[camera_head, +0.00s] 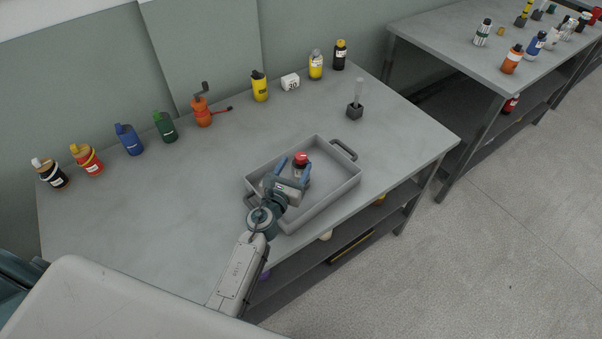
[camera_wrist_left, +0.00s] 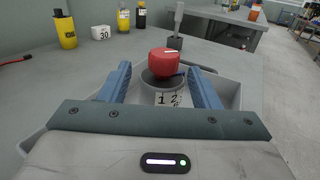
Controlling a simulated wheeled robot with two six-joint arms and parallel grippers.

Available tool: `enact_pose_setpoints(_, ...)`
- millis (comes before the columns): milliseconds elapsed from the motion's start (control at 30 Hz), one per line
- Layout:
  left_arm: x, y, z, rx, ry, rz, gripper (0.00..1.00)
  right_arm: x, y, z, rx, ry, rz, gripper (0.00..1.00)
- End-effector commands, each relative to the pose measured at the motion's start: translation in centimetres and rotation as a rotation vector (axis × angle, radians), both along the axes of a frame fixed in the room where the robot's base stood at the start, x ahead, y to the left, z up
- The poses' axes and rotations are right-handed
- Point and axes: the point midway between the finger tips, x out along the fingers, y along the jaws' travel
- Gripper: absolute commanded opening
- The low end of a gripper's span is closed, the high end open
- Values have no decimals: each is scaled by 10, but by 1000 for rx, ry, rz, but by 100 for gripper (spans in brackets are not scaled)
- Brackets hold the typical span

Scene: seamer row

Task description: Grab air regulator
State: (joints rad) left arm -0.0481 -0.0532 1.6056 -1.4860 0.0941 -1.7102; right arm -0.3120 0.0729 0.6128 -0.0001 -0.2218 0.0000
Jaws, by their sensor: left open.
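The air regulator, a dark cylinder with a red knob (camera_head: 301,158), stands upright in the grey tray (camera_head: 337,199) on the table. In the left wrist view its red knob (camera_wrist_left: 164,62) and a white label reading 12 show between the fingers. My left gripper (camera_head: 293,170) is over the tray with its blue fingers open, one on each side of the regulator. In the left wrist view the left gripper (camera_wrist_left: 163,88) shows a gap between each finger and the regulator. The regulator's lower part is hidden behind the gripper. My right gripper is not in view.
Several bottles stand along the table's back edge, with an orange tool (camera_head: 202,112), a yellow bottle (camera_head: 260,86) and a white block (camera_head: 290,82). A dark stand with a pale rod (camera_head: 355,108) is behind the tray. The table's left middle is clear. A second table (camera_head: 460,57) stands right.

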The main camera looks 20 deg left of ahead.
Motion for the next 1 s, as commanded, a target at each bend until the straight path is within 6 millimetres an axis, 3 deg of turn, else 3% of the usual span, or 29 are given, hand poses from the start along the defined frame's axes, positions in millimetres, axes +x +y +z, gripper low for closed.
enact_pose_setpoints(100,20,-6,-2,-1,-2,0,56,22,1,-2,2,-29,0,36)
enact_pose_setpoints(200,32,-7,-2,-2,-1,0,56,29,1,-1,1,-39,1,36)
enact_pose_setpoints(533,39,-8,-2,-1,0,0,56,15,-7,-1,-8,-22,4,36)
enact_pose_setpoints(800,39,-8,-2,-1,1,0,4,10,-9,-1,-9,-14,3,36)
enact_pose_setpoints(1000,39,-8,-2,-1,0,0,0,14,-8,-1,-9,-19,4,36)
